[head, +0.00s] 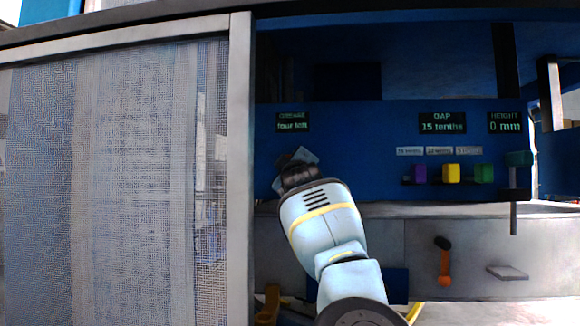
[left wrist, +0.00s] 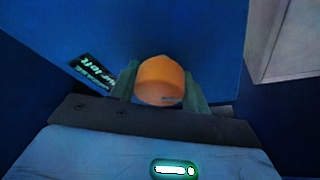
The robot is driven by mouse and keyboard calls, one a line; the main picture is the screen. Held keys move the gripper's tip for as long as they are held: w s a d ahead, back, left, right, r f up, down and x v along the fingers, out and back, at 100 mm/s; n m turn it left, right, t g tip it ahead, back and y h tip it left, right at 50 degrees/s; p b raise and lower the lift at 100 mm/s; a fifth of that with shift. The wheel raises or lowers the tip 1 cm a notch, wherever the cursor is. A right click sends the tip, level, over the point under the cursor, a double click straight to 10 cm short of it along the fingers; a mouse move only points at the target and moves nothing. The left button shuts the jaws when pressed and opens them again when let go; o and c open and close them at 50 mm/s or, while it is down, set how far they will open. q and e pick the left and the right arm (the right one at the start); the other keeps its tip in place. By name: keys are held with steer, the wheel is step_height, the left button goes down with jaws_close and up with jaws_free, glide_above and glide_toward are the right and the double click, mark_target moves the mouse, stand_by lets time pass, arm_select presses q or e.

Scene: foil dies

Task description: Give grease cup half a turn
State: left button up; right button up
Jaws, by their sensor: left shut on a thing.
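The grease cup is the round orange cap (left wrist: 160,78) in the left wrist view, against the blue panel. My left gripper (head: 297,163) reaches up to the blue back panel in the head view, below a dark display (head: 293,122) reading "four left". Its two grey-green fingers (left wrist: 161,88) stand on either side of the cap, shut on it. In the head view my gripper hides the cap. A small mark shows near the cap's lower edge. My right gripper is in neither view.
A mesh guard (head: 120,180) with a grey frame covers the left side. Purple, yellow and green blocks (head: 451,173) sit at the right under displays reading "15 tenths" and "0 mm".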

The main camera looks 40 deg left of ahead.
arm_select(q)
steer(key=shift+s+r+m+t+p, duration=0.3)
steer(key=shift+m+t+p, duration=0.1)
steer(key=shift+m+p, duration=0.4)
steer(key=shift+c, duration=0.2)
steer(key=shift+w+m, duration=0.1)
steer(key=shift+m, duration=0.4)
steer(key=m, duration=0.1)
steer(key=m+t, duration=0.1)
steer(key=shift+w+a+f+m+h+p, duration=0.1)
steer(key=shift+f+m+h+p, duration=0.15)
steer(key=shift+m+h+p, duration=0.05)
steer(key=shift+m+t+h, duration=0.3)
steer(key=shift+m+t, duration=0.3)
steer(key=shift+m, duration=0.5)
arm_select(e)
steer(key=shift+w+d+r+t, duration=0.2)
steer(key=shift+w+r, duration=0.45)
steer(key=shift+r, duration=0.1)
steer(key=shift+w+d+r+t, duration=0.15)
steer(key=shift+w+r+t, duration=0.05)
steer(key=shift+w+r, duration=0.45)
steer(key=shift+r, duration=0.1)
arm_select(q)
steer(key=o, duration=1)
steer(key=shift+w, duration=0.1)
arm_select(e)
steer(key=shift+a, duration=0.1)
arm_select(q)
steer(key=shift+f, duration=0.1)
